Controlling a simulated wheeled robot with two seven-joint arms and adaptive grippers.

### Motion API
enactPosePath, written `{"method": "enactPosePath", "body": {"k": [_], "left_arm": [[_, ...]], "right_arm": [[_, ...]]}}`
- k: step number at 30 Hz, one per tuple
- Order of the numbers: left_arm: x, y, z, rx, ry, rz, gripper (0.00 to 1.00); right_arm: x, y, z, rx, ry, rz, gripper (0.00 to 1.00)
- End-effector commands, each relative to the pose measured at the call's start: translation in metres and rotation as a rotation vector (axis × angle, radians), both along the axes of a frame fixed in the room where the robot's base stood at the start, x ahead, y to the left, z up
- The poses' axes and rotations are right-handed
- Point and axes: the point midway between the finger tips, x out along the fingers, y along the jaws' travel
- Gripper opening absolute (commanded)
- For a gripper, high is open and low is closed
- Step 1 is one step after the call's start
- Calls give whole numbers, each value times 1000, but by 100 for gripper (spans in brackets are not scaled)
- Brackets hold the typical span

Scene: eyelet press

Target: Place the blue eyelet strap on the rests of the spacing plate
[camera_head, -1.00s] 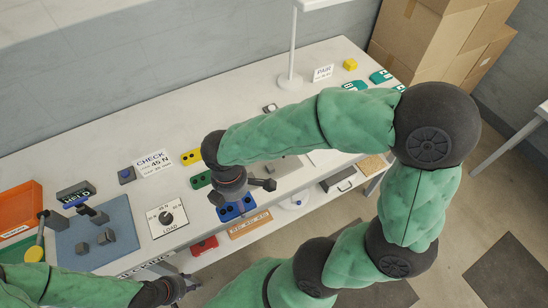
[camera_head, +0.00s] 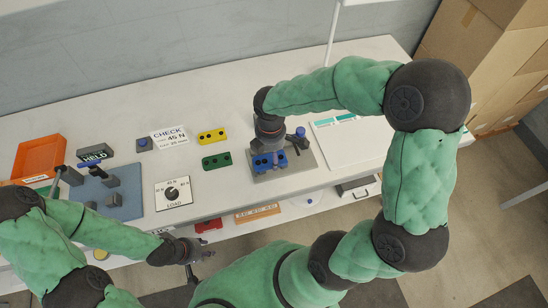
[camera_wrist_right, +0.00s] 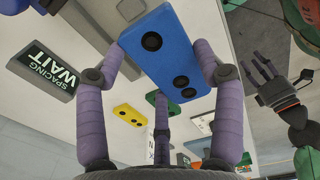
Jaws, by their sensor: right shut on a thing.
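The blue eyelet strap (camera_head: 262,163) is a flat bar with dark round holes. My right gripper (camera_head: 269,150) is shut on it, and the right wrist view shows the strap (camera_wrist_right: 172,60) held between purple fingers. In the head view it is over the left part of the grey spacing plate (camera_head: 305,163); I cannot tell whether it touches the plate. The rests are hidden or too small to make out. My left gripper (camera_head: 203,255) is at the table's front edge, empty; its fingers look spread in the right wrist view.
A post with a dark blue knob (camera_head: 300,133) stands close right of my right gripper. A green strap (camera_head: 216,161) and a yellow strap (camera_head: 211,136) lie left of the plate. A white board (camera_head: 352,140) lies right.

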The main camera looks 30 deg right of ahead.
Motion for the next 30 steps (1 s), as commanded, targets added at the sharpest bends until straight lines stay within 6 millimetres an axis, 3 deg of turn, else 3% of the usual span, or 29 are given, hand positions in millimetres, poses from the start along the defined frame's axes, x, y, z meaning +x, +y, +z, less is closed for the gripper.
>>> {"method": "enactPosePath", "body": {"k": [3, 13, 19, 30], "left_arm": [[0, 0, -6, 0, 0, 0, 40], [0, 0, -11, 0, 0, 0, 40], [0, 0, -20, 0, 0, 0, 40], [0, 0, -20, 0, 0, 0, 40]], "right_arm": [[9, -10, -17, 1, -1, -4, 41], [19, -21, -34, 1, -2, -3, 41], [19, -21, -62, 1, 0, 0, 41], [20, -21, -66, 1, -2, -1, 41]]}}
